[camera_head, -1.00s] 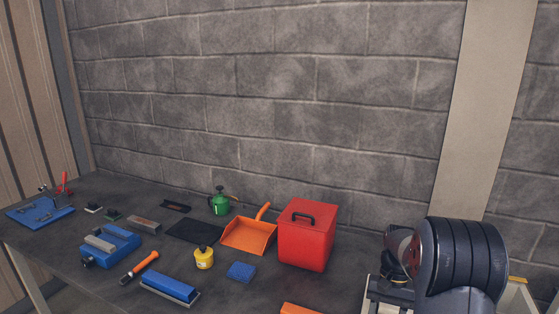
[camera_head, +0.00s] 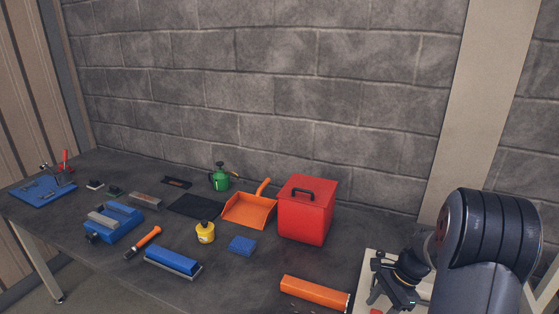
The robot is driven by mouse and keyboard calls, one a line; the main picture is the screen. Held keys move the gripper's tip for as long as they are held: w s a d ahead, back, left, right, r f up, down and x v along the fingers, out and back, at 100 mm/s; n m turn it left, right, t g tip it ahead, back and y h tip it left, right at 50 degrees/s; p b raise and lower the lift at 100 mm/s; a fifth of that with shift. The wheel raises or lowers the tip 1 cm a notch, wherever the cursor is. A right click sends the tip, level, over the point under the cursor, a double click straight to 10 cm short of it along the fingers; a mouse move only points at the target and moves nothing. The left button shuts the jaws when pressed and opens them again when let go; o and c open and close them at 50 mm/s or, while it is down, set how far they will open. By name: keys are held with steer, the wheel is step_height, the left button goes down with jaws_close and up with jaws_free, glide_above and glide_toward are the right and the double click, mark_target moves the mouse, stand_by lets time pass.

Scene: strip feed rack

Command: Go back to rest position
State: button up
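My arm shows at the lower right, its large dark rounded joint in front of the wall. The dark end of the arm, with my gripper (camera_head: 388,290), shows just left of that joint, above a pale surface. The fingers are small and dark here, so I cannot tell whether they are open or shut, or whether they hold anything.
A dark workbench (camera_head: 110,217) carries a red lidded bin (camera_head: 306,215), an orange dustpan (camera_head: 248,211), an orange block (camera_head: 314,293), a blue-topped brush (camera_head: 172,261), a yellow container (camera_head: 205,232), a green sprayer (camera_head: 219,178) and a blue vise (camera_head: 114,223). A block wall stands behind.

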steer(key=m+t, duration=0.1)
steer(key=m, duration=0.2)
steer(key=m+t, duration=0.1)
steer(key=m, duration=0.3)
steer(key=shift+s+t, duration=0.2)
steer(key=shift+t, duration=0.2)
steer(key=shift+d+r, duration=0.2)
steer(key=shift+r, duration=0.4)
